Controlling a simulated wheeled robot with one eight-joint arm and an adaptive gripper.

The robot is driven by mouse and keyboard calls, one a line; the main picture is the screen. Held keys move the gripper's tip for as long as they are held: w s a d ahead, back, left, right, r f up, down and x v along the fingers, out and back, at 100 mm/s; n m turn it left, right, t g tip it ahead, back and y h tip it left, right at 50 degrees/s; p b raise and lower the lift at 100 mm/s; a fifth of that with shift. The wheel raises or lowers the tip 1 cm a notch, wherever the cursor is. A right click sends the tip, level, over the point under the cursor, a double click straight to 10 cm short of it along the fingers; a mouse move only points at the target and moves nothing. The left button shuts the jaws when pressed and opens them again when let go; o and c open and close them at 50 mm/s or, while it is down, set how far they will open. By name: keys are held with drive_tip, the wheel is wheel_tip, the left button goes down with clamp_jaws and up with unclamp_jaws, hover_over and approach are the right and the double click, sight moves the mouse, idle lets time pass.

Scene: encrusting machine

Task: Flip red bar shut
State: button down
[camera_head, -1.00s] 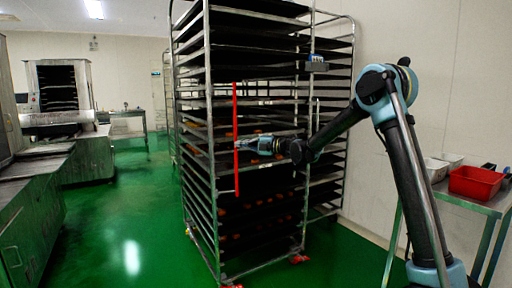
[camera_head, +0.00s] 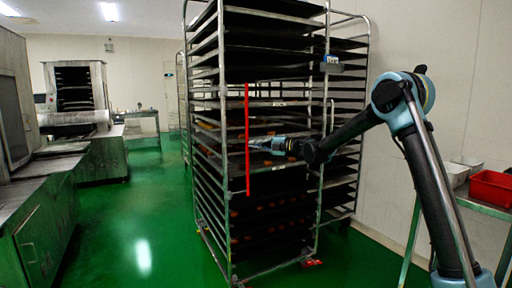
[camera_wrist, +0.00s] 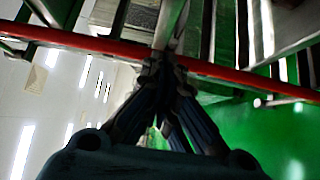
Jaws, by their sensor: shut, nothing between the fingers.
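The red bar (camera_head: 247,140) is long and thin and stands upright across the front of the tall tray rack (camera_head: 222,120), a little right of its front left post. In the wrist view the red bar (camera_wrist: 95,43) runs across the upper part of the picture. My gripper (camera_head: 252,142) is at about the middle of the bar's height. In the wrist view my gripper (camera_wrist: 166,62) is shut and empty, its fingertips overlapping the bar. I cannot tell whether they touch it.
The rack holds dark trays, several with brown pieces. A second rack stands close behind. A side table with a red bin (camera_head: 491,188) is at the right. Machines (camera_head: 40,215) line the left. The green floor (camera_head: 140,235) between is clear.

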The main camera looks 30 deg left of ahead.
drive_tip(key=w+d, duration=0.2)
drive_tip(key=d, duration=1.1)
drive_tip(key=shift+f, duration=0.1)
